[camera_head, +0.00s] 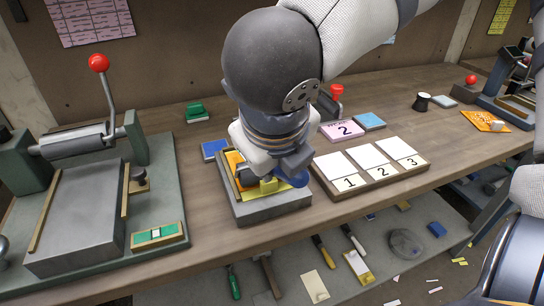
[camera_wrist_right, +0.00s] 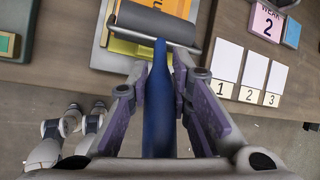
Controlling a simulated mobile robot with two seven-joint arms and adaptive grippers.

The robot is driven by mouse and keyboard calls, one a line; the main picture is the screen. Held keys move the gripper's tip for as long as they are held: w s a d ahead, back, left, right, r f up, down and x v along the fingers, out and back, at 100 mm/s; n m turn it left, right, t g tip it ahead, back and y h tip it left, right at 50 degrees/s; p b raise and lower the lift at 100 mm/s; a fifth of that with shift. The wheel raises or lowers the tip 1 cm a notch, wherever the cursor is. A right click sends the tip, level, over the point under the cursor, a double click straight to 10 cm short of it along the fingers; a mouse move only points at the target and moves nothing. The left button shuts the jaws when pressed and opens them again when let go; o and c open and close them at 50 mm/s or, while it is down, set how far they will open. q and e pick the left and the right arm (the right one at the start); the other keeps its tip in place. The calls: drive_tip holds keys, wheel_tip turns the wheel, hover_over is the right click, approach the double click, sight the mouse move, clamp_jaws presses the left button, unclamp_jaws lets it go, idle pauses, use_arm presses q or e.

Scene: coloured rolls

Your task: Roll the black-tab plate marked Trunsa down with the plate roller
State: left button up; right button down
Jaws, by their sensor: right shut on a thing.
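My right gripper (camera_head: 279,172) is shut on the blue handle of the plate roller. The handle (camera_wrist_right: 159,105) runs between the fingers in the right wrist view. The roller's grey cylinder (camera_wrist_right: 157,23) lies across an orange plate (camera_wrist_right: 122,34) in the tray. In the head view the orange plate (camera_head: 235,159) shows beside the wrist, with a yellow piece (camera_head: 268,186) near the fingers. The gripper hides most of the plate. No Trunsa marking or black tab can be made out. My left gripper is not in view.
The grey tray (camera_head: 272,211) stands at the bench's front edge. A press with a red-knobbed lever (camera_head: 98,63) is left. A board with cards 1, 2 and 3 (camera_head: 372,180) is right. A pink card marked 2 (camera_head: 341,130) and a green stamp (camera_head: 196,112) lie behind.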

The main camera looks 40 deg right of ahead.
drive_tip(key=shift+w+d, duration=0.25)
drive_tip(key=shift+w, duration=0.65)
drive_tip(key=shift+w+d, duration=0.2)
drive_tip(key=shift+w, duration=0.75)
drive_tip(key=shift+w+d, duration=0.25)
drive_tip(key=shift+w, duration=0.65)
drive_tip(key=shift+s+a+f, duration=0.1)
drive_tip(key=shift+s+a, duration=0.15)
drive_tip(key=shift+s, duration=0.7)
drive_tip(key=shift+s+a, duration=0.2)
drive_tip(key=shift+s, duration=0.8)
drive_tip(key=shift+s+a+f, duration=0.1)
drive_tip(key=shift+s+a, duration=0.15)
drive_tip(key=shift+s, duration=0.7)
wheel_tip(320, 180, up, 7)
drive_tip(key=shift+r, duration=0.2)
